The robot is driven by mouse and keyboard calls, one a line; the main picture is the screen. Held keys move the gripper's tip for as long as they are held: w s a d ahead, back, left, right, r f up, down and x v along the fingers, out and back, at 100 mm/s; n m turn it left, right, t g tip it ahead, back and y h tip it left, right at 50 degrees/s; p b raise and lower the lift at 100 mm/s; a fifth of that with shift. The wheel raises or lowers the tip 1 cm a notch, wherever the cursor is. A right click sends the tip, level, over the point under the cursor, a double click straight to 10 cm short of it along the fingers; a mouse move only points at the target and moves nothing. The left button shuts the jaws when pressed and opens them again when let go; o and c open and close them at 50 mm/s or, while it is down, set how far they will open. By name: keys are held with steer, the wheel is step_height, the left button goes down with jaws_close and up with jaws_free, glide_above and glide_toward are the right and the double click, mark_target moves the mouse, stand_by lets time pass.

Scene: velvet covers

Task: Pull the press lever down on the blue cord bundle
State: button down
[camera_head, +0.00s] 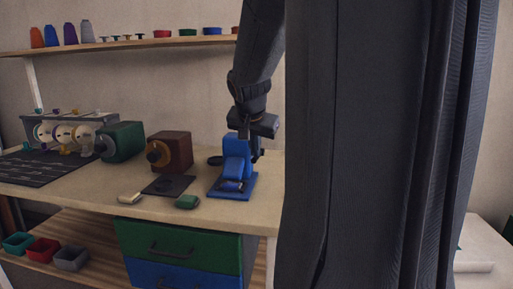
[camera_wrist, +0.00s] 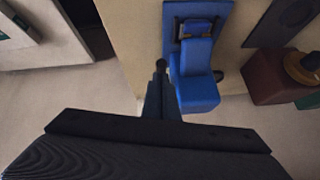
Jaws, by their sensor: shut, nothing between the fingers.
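The blue press (camera_head: 236,158) stands upright on its flat blue base on the workbench, and it also shows in the wrist view (camera_wrist: 197,85). The cord bundle (camera_head: 231,186) looks like a small dark-blue piece at the front of the base, below the press head; its details are unclear. A dark rod with a round black knob (camera_wrist: 161,64), seemingly the press lever, shows beside the press. My gripper (camera_wrist: 160,92) is shut and empty, pointing down beside the press on its right side in the head view. Its fingertips are close to the knob; I cannot tell whether they touch.
A dark mat (camera_head: 168,185), a green piece (camera_head: 187,202) and a cream piece (camera_head: 130,198) lie in front. A shelf (camera_head: 150,44) runs above.

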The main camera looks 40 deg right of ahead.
steer(key=s+a+r+p, duration=0.1)
steer(key=s+a+r, duration=0.5)
steer(key=r, duration=0.1)
steer(key=shift+s+r, duration=0.2)
steer(key=shift+a, duration=0.15)
steer(key=s+a+f+n+g+y+p, duration=0.1)
steer(key=s+a+f+n+p, duration=0.2)
steer(key=a, duration=0.5)
steer(key=s+a+f+n+g+y+p, duration=0.2)
steer(key=s+a+f+n+p, duration=0.1)
steer(key=a+f, duration=0.5)
steer(key=s+a+f+n+g+y+p, duration=0.2)
steer(key=s+a+f+n, duration=0.3)
steer(key=a, duration=0.4)
steer(key=shift+s+f+n+p, duration=0.15)
steer(key=shift+n+p, duration=0.5)
steer(key=shift+n, duration=0.05)
